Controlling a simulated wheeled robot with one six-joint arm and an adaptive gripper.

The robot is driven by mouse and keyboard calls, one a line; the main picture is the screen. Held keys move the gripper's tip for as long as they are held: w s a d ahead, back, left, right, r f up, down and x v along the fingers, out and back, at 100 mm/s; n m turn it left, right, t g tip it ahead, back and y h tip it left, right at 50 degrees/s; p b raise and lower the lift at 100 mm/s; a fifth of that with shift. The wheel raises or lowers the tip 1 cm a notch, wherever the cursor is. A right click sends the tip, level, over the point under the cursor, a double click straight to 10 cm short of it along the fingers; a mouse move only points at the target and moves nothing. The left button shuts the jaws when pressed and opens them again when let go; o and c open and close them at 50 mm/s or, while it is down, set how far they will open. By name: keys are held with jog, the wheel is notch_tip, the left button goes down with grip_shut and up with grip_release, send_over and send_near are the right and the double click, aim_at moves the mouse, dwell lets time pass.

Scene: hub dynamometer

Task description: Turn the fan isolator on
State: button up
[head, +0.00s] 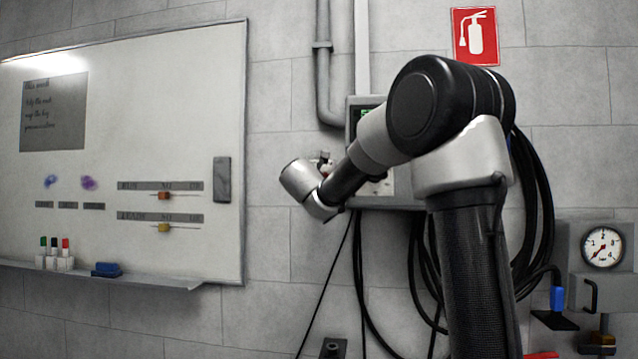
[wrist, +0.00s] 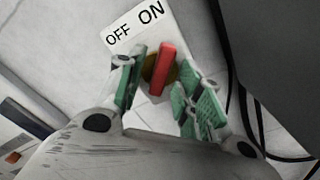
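The fan isolator shows in the wrist view as a red handle (wrist: 162,70) on a yellow round base (wrist: 149,68). Its pale plate (wrist: 126,22) carries the words OFF and ON. The handle's upper end points up the picture, nearer the ON word than OFF; I cannot tell if it sits fully at a mark. My gripper (wrist: 161,90) is open, with one green-padded finger on each side of the handle. A narrow gap shows on both sides. In the head view my arm hides most of the isolator and the gripper.
A grey control box (head: 402,203) is on the wall, partly behind my arm. Black cables (head: 362,290) hang below it. A whiteboard (head: 150,130) is to the left, and a pressure gauge (head: 602,247) to the right. A dark panel edge (wrist: 275,70) is close by in the wrist view.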

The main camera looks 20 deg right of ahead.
jog(key=v, duration=1.2)
jog(key=shift+a, duration=0.1)
